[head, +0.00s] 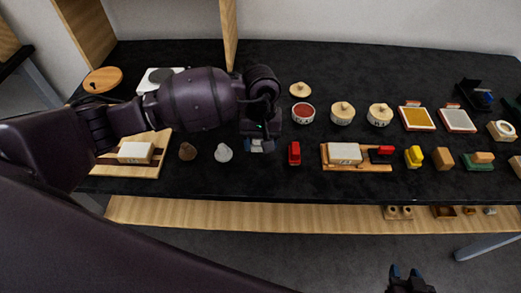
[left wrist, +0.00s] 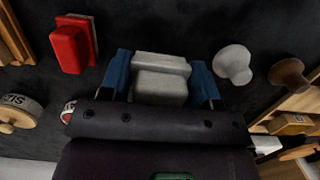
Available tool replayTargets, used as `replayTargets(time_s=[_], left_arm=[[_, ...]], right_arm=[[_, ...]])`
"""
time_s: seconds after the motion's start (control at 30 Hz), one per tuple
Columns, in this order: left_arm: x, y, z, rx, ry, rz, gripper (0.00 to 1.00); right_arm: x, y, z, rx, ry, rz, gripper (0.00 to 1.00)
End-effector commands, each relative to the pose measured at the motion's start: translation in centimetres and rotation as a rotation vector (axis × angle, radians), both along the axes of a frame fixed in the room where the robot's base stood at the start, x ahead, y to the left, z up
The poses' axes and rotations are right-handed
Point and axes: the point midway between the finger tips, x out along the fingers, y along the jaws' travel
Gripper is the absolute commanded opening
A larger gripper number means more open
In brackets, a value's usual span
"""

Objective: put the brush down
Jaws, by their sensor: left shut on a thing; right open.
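My left gripper (head: 260,145) is over the front part of the black table, between a white knob-shaped piece (head: 223,153) and a red block-like piece (head: 294,153). In the left wrist view its blue fingertips (left wrist: 165,82) are shut on a light grey, two-part block, which I take as the brush (left wrist: 161,68). In the head view the brush is mostly hidden by the gripper. I cannot tell whether it touches the table. My right gripper (head: 408,281) is open and empty at the bottom edge, in front of the table.
A brown knob piece (head: 187,151) and a wooden board with a pale block (head: 135,153) lie to the left. Round lidded pots and an open red pot (head: 303,112) stand behind. A wooden tray (head: 357,166) lies to the right. Bare black table (head: 263,182) shows in front.

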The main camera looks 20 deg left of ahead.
Motion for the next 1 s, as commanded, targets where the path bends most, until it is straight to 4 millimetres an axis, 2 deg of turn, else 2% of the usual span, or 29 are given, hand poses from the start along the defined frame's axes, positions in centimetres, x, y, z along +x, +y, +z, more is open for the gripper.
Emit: replayTargets(time_s=[0.2,0.3,0.73,0.77,0.8,0.9,1.0], left_arm=[[-0.1,0.0,-2.9,-0.001,0.003,0.001,0.35],[0.0,0.0,-3.8,0.000,0.001,0.001,0.35],[0.0,0.0,-4.2,0.001,0.000,0.000,0.35],[0.0,0.0,-4.2,0.001,0.000,0.000,0.58],[0.0,0.0,-4.1,0.000,0.000,0.000,0.64],[0.0,0.0,-4.1,0.000,0.000,0.000,0.80],[0.0,0.0,-4.1,0.000,0.000,0.000,0.82]], right_arm=[[-0.3,-0.1,-0.3,0.000,0.009,-0.001,0.40],[-0.6,-0.1,-0.5,-0.001,0.014,-0.002,0.40],[-1.0,-0.3,-1.0,-0.006,0.023,-0.001,0.40],[-1.0,-0.3,-1.0,-0.006,0.022,-0.001,0.40],[-0.9,-0.3,-0.9,-0.006,0.020,-0.001,0.40],[-0.7,-0.3,-0.7,-0.006,0.015,0.001,0.40],[-0.4,-0.2,-0.5,-0.006,0.008,0.003,0.40]])
